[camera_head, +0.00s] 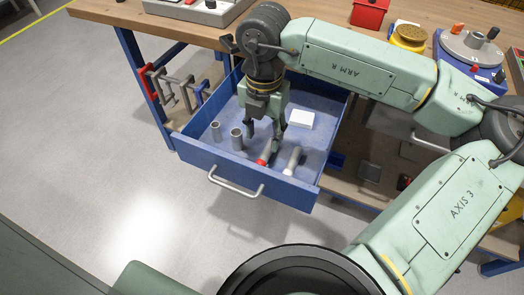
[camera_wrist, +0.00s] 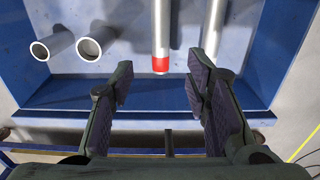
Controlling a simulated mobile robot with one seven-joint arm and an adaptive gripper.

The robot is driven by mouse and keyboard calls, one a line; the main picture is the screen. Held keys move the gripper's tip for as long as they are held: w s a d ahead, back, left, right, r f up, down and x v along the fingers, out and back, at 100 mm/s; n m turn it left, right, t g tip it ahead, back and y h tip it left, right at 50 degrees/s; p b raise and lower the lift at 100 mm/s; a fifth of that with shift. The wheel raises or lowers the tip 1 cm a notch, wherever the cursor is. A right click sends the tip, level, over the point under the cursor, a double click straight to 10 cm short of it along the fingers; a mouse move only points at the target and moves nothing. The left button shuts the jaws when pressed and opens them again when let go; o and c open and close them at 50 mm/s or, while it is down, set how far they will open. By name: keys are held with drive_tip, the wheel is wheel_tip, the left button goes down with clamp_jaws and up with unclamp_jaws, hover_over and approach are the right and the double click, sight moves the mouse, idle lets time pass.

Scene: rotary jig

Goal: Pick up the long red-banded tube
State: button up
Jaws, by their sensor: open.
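The long red-banded tube (camera_wrist: 161,25) lies in the blue drawer (camera_head: 240,183), pale grey with a red band at its near end. Its far part runs out of the top of the wrist view. In the head view only its red end (camera_head: 263,160) shows clearly; my gripper hides much of the rest. My gripper (camera_head: 264,142) points down into the drawer. In the wrist view my gripper (camera_wrist: 160,84) is open and empty, with the red end between the lines of its fingers, slightly beyond the tips. The height gap cannot be told.
A plain pale tube (camera_head: 293,160) lies to the right of the banded one. Two short hollow tubes (camera_head: 216,131) (camera_head: 237,139) stand at the left. A white block (camera_head: 300,120) lies further back. The drawer's front wall (camera_wrist: 150,97) is close to the fingers.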

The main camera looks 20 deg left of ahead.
sight(264, 156)
drive_tip(key=shift+f+p, duration=0.95)
drive_tip(key=shift+f, duration=3.05)
clamp_jaws()
